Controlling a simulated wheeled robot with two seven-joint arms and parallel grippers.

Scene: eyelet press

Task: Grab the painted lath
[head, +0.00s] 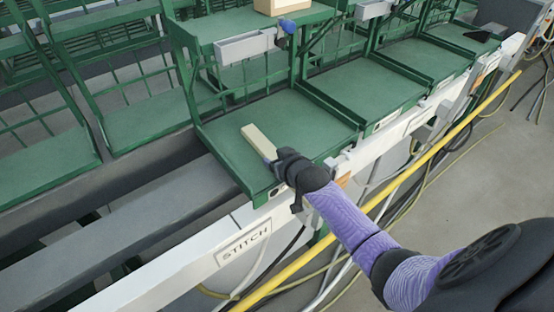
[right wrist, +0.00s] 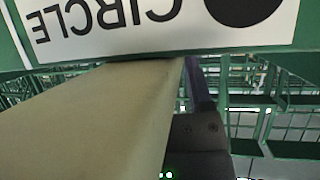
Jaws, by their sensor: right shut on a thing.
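The painted lath (head: 259,142) is a pale cream, flat-sided bar. In the head view it sticks out from my right gripper (head: 277,163) toward the upper left, over a green shelf. My right gripper is shut on the lath's near end. In the right wrist view the lath (right wrist: 95,120) fills the lower left, with a dark finger (right wrist: 200,145) along its right side. The gripper hides the held end, and I cannot tell whether the lath touches the shelf. My left gripper is not in view.
The green shelf (head: 315,120) has mesh sides and otherwise bare room. A white rail (head: 190,268) marked STITCH and a yellow pipe (head: 380,196) run along the front. A CIRCLE sign (right wrist: 130,25) spans the wrist view.

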